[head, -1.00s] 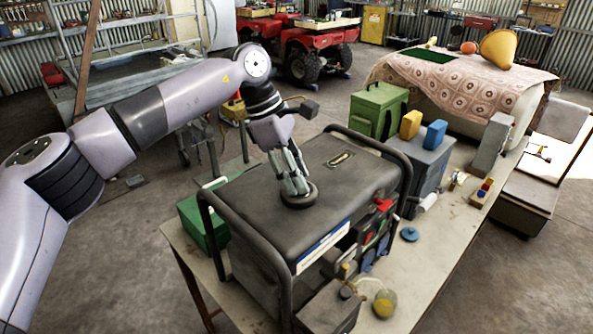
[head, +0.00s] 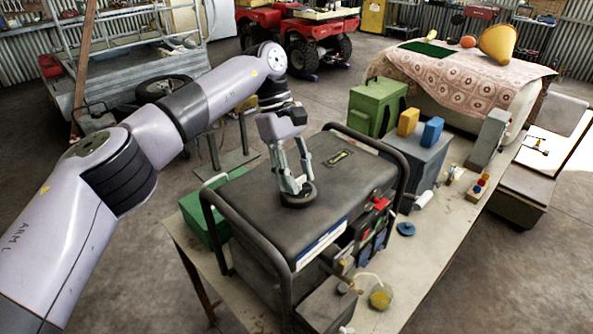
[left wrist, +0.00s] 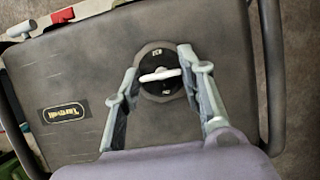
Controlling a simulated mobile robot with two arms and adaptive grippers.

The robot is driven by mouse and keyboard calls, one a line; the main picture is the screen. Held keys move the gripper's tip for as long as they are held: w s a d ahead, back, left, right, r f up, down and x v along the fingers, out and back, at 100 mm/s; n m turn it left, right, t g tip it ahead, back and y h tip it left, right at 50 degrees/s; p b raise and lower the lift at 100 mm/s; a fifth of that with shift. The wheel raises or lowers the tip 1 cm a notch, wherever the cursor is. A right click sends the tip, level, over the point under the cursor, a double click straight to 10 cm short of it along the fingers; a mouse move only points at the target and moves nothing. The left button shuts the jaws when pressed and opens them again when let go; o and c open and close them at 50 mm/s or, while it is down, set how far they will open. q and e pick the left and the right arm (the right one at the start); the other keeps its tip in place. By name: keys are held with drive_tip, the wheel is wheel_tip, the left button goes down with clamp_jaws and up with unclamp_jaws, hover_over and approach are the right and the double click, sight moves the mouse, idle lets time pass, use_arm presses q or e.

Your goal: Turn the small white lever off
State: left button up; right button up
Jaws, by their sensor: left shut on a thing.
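The small white lever (left wrist: 160,75) lies across a round black dial (left wrist: 160,88) with small white marks, on top of a dark generator (left wrist: 90,65). In the left wrist view the lever runs almost level across the picture. My left gripper (left wrist: 160,70) has one finger at each end of the lever and is shut on it. In the head view my left gripper (head: 295,187) points down at the dial (head: 298,199) on the generator (head: 262,215); the lever is too small to make out there. My right gripper is not in view.
The generator's tubular frame (head: 380,148) rises on both sides of its top. The workbench (head: 425,255) also holds a green can (head: 376,108), a grey box (head: 428,165) with yellow and blue blocks, and a blue disc (head: 406,229). The generator's top right is clear.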

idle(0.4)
use_arm(q)
drive_tip(key=o, duration=1.1)
drive_tip(key=shift+o, duration=0.2)
drive_tip(key=v, duration=0.7)
drive_tip(key=shift+r, duration=0.3)
drive_tip(key=shift+f, duration=0.1)
